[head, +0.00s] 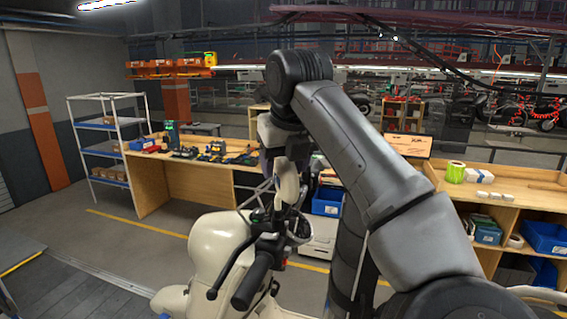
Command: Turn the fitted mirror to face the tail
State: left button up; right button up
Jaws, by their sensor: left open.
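A cream scooter (217,243) stands in the lower middle of the head view, with black handlebar grips (252,281) pointing toward me. My left gripper (283,212) hangs from the arm above, pointing down over the handlebar. It is open, with its fingers close to the dark parts there. A dark rounded piece (300,229), which looks like the fitted mirror, sits just right of the fingertips. I cannot tell whether the fingers touch it or which way its glass faces. My wrist and arm hide part of this area. My right gripper is not in view.
A wooden workbench (158,182) with tools stands behind the scooter. A shelf rack (102,150) is at left, and another bench (520,196) with blue bins is at right. The conveyor (75,290) runs at lower left. Clear floor lies between conveyor and benches.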

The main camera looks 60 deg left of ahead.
pick_arm(q)
jog(key=shift+a+f, duration=0.2)
jog(key=shift+f, duration=0.25)
grip_shut()
jog(key=shift+s+f+m+b, duration=0.1)
jog(key=shift+s+m+b, duration=0.1)
jog(key=shift+m+b, duration=0.25)
jog(key=shift+s+a+m+t+b, duration=0.2)
jog(key=shift+m+t+b, duration=0.1)
jog(key=shift+m+b, duration=0.15)
dwell(0.3)
jog(key=shift+s, duration=0.1)
